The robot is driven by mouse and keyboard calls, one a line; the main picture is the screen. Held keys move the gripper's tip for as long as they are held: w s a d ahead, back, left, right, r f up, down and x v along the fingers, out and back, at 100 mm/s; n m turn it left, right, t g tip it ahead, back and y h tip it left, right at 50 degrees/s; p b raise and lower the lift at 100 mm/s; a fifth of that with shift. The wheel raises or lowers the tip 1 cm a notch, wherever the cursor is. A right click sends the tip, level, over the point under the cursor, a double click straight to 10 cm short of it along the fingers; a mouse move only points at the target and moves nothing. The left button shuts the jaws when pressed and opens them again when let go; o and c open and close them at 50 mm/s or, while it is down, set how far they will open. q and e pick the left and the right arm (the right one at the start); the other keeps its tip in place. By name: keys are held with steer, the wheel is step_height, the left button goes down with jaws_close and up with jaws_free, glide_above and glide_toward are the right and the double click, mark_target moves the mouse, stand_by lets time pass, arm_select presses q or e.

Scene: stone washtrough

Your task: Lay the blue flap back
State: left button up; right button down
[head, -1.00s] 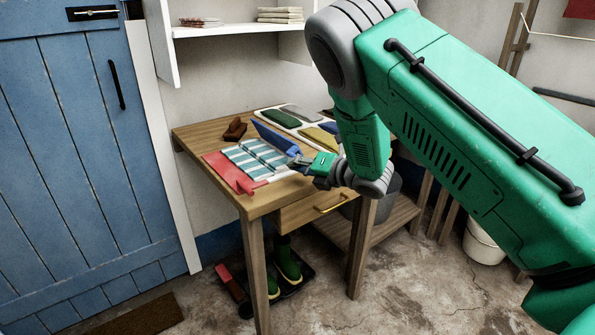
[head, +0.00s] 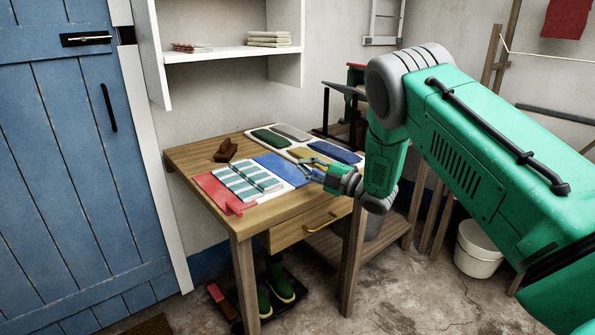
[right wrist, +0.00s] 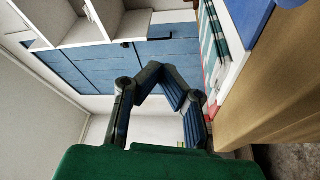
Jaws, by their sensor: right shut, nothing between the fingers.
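The blue flap (head: 281,168) lies flat and open on the table, to the right of a striped teal-and-white cloth (head: 247,180) and beside a red flap (head: 218,189) at the left. A blue edge also shows at the top right of the right wrist view (right wrist: 254,18), next to the stripes. My right gripper (head: 308,167) is shut and empty, just right of the blue flap; I cannot tell whether it touches it. In the right wrist view its fingers (right wrist: 160,73) come together with nothing between them. My left gripper is not in view.
Behind lies a pale panel with green (head: 269,139), grey (head: 291,131), mustard (head: 308,157) and dark blue (head: 335,151) pads. A brown brush-like block (head: 226,150) sits at the back left. A white shelf (head: 230,54) hangs above.

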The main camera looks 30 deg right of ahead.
mark_target(324, 174)
steer(key=m, duration=0.1)
steer(key=d+m, duration=0.1)
steer(key=d+m+t, duration=0.1)
steer(key=shift+d+f, duration=0.15)
steer(key=shift+f, duration=0.1)
steer(key=d+m, duration=0.1)
steer(key=m+t+h+b, duration=0.1)
steer(key=m, duration=0.1)
steer(key=shift+w+d+f, duration=0.15)
steer(key=shift+d+f, duration=0.2)
steer(key=shift+d, duration=0.05)
steer(key=d+m, duration=0.1)
steer(key=m, duration=0.1)
steer(key=f+m+t+h+b, duration=0.1)
steer(key=m, duration=0.1)
steer(key=d+f+m+h+b, duration=0.1)
steer(key=m, duration=0.1)
steer(key=shift+w+d+f+m+t, duration=0.1)
steer(key=shift+d+f+m+t, duration=0.1)
steer(key=shift+d+m+t, duration=0.15)
steer(key=shift+d+f+m+h, duration=0.15)
steer(key=shift+m+h, duration=0.1)
steer(key=shift+h, duration=0.15)
steer(key=shift+d+f+b, duration=0.1)
steer(key=shift+f+b, duration=0.15)
steer(key=shift+b, duration=0.1)
steer(key=shift+f, duration=0.1)
